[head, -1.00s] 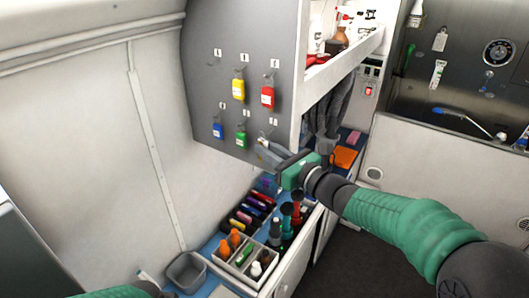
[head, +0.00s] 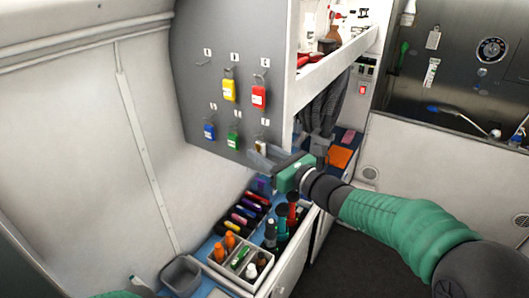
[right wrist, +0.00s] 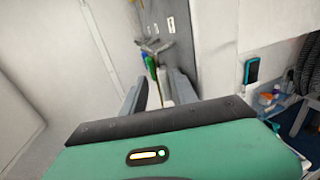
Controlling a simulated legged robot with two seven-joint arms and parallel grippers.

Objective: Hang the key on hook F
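The grey key panel (head: 190,85) has two rows of labelled hooks. The label letters are too small to read surely; the lower right hook (head: 263,134) fits F. A small pale key tag (head: 260,147) is at that hook and appears to hang from it, though its lower part is hidden by my right gripper (head: 265,158). In the right wrist view the fingers of the gripper (right wrist: 160,84) are apart, with the pale tag (right wrist: 164,88) between them and gaps beside it. My left gripper is out of view; only a bit of green arm shows at the bottom left.
Yellow (head: 229,90), red (head: 259,97), blue (head: 209,131) and green (head: 232,142) tags hang on neighbouring hooks. The upper left hook (head: 204,62) is bare. An open shelf (head: 340,50) is right of the panel.

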